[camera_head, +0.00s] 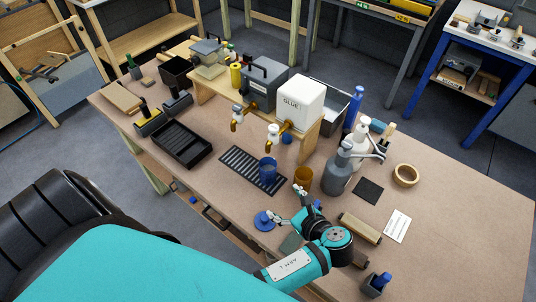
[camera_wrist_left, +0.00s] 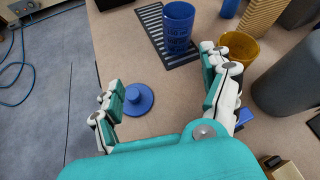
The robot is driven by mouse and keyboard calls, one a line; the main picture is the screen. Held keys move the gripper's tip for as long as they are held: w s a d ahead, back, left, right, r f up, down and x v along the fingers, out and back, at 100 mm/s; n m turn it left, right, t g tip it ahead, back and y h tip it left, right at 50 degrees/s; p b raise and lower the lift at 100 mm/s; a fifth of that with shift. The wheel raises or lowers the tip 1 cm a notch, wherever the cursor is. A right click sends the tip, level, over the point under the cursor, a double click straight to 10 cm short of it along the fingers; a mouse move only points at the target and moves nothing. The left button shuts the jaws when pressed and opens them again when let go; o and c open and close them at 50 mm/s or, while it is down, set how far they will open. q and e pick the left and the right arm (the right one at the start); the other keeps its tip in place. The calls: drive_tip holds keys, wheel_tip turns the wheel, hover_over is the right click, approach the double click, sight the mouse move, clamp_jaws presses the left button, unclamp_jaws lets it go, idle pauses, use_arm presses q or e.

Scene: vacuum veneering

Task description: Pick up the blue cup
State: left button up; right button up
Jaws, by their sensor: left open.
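The blue cup (camera_head: 267,170) stands upright on a dark slotted mat (camera_head: 240,164) in the head view. In the left wrist view the cup (camera_wrist_left: 178,28) is at the top, beyond my fingertips. My left gripper (camera_head: 286,206) is open and empty, on the near side of the cup and apart from it. In the left wrist view its two fingers (camera_wrist_left: 165,85) are spread wide, with bare table and a round blue lid-like piece (camera_wrist_left: 138,99) showing between them. My right gripper is not in view.
An amber cup (camera_head: 303,179) stands close to the right of the blue cup, near one finger. Grey and white pump bottles (camera_head: 338,174) stand to its right. A white glue container (camera_head: 300,103) with taps is behind. A black tray (camera_head: 181,144) lies left.

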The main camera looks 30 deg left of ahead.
use_arm(q)
drive_tip(key=w+r+m+t+y, duration=0.1)
drive_tip(key=w+r+m+y, duration=0.1)
drive_tip(key=w+r+m, duration=0.1)
drive_tip(key=b, duration=0.5)
approach(264, 161)
drive_tip(key=shift+x, duration=0.75)
drive_tip(key=b+x, duration=0.4)
drive_tip(key=x, duration=0.1)
drive_tip(key=shift+a+f, duration=0.15)
drive_tip(key=shift+f, duration=0.05)
drive_tip(key=shift+w+a, duration=0.2)
drive_tip(key=shift+a, duration=0.05)
drive_tip(key=shift+r, duration=0.15)
drive_tip(key=shift+c, duration=0.6)
drive_tip(key=c, duration=1.1)
drive_tip(key=shift+c, duration=0.6)
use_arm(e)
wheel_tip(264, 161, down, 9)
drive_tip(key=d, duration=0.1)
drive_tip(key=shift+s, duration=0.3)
